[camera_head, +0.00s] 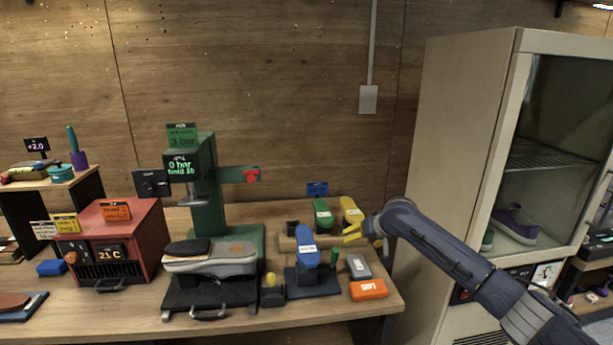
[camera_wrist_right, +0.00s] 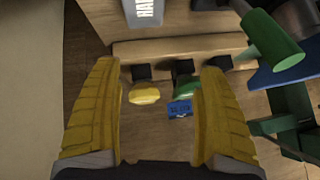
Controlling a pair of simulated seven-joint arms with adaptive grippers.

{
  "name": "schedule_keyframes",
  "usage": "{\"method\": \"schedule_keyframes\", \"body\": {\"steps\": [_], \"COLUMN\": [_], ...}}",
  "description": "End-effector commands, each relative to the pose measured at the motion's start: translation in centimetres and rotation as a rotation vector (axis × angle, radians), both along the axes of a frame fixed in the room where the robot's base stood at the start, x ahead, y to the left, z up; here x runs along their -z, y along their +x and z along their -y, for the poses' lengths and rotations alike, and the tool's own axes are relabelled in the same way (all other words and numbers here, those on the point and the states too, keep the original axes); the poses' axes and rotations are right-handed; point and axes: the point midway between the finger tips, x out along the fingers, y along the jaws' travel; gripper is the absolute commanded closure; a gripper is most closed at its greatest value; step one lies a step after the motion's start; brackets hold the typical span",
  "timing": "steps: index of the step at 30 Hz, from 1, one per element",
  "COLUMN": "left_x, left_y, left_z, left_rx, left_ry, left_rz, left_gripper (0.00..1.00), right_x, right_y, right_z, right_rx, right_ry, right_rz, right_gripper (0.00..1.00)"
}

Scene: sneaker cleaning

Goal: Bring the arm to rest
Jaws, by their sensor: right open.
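My right gripper (camera_head: 352,233) reaches in from the right in the head view, over the right end of the workbench (camera_head: 385,300). Its yellow fingers stand apart in the right wrist view (camera_wrist_right: 158,75), with nothing held between them. Beyond the fingers, a yellow-topped piece (camera_wrist_right: 145,95) and a green-topped piece (camera_wrist_right: 187,88) stand by a wooden rack (camera_wrist_right: 180,50). In the head view the yellow piece (camera_head: 350,208) is just behind the gripper. My left gripper is not in view.
A blue-topped stand (camera_head: 307,250), an orange box (camera_head: 368,290) and a grey block (camera_head: 358,267) are near the gripper. A green press (camera_head: 207,190) holds a sneaker (camera_head: 210,262) at its base. A red heater box (camera_head: 118,235) is at left. A tall cabinet (camera_head: 455,130) stands at right.

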Motion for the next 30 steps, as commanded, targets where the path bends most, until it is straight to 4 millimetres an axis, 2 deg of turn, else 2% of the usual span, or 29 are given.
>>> {"method": "schedule_keyframes", "body": {"steps": [3, 6, 8, 11, 13, 15, 17, 18, 23, 24, 30], "left_x": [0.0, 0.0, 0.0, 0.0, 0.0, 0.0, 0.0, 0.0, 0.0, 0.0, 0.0], "left_y": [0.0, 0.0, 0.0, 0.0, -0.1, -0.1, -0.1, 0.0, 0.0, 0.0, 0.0], "left_z": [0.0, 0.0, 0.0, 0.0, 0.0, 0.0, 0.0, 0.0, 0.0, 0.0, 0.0], "left_rx": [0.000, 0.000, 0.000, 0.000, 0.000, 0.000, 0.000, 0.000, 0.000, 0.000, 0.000], "left_ry": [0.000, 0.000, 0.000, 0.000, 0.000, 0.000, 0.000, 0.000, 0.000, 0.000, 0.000], "left_rz": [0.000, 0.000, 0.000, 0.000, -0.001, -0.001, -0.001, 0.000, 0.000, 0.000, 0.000], "left_gripper": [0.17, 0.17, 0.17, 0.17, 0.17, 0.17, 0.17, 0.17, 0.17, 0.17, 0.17], "right_x": [0.2, 0.4, 0.8, 3.4, 6.7, 10.5, 13.8, 16.1, 25.1, 27.3, 37.6], "right_y": [2.9, 4.7, 5.3, 5.1, 4.0, 2.5, 1.1, 0.1, -4.7, -6.0, -13.4], "right_z": [2.6, 6.1, 8.7, 13.6, 16.4, 18.0, 18.8, 19.1, 19.5, 19.4, 18.5], "right_rx": [0.060, 0.116, 0.156, 0.224, 0.260, 0.276, 0.282, 0.283, 0.268, 0.261, 0.217], "right_ry": [0.090, 0.127, 0.135, 0.110, 0.068, 0.024, -0.013, -0.035, -0.116, -0.135, -0.213], "right_rz": [0.159, 0.299, 0.381, 0.494, 0.534, 0.539, 0.524, 0.508, 0.422, 0.395, 0.262], "right_gripper": [0.25, 0.25, 0.25, 0.25, 0.25, 0.25, 0.25, 0.25, 0.25, 0.25, 0.25]}}
